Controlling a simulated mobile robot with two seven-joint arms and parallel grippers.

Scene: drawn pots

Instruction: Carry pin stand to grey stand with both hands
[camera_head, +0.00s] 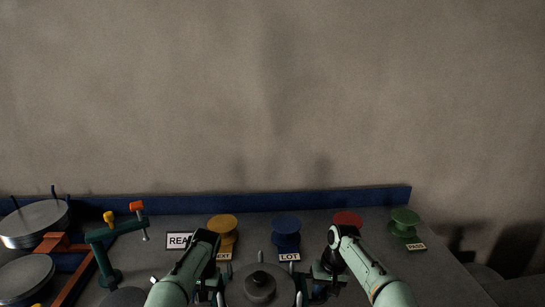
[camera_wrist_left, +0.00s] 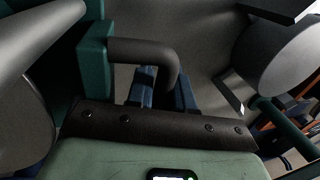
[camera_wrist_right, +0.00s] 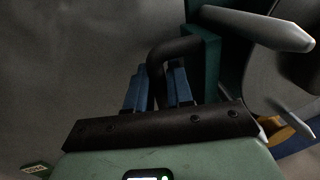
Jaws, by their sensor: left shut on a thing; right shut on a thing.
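The pin stand (camera_head: 260,287) is a dark grey round piece with upright pins and a central knob, at the bottom middle of the head view. Its left handle (camera_wrist_left: 145,48), a dark bent bar on a teal block, runs between the blue fingers of my left gripper (camera_wrist_left: 165,92). Its right handle (camera_wrist_right: 172,48) runs between the blue fingers of my right gripper (camera_wrist_right: 157,90). Both grippers are shut on these handles. A dark grey round top (camera_head: 123,297) at the lower left edge may be the grey stand; most of it is cut off.
Yellow (camera_head: 222,226), blue (camera_head: 286,226), red (camera_head: 348,218) and green (camera_head: 404,219) spools line the bench back, some with labels. A READ-like sign (camera_head: 179,240), a teal post (camera_head: 105,262) and silver discs (camera_head: 35,221) stand left.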

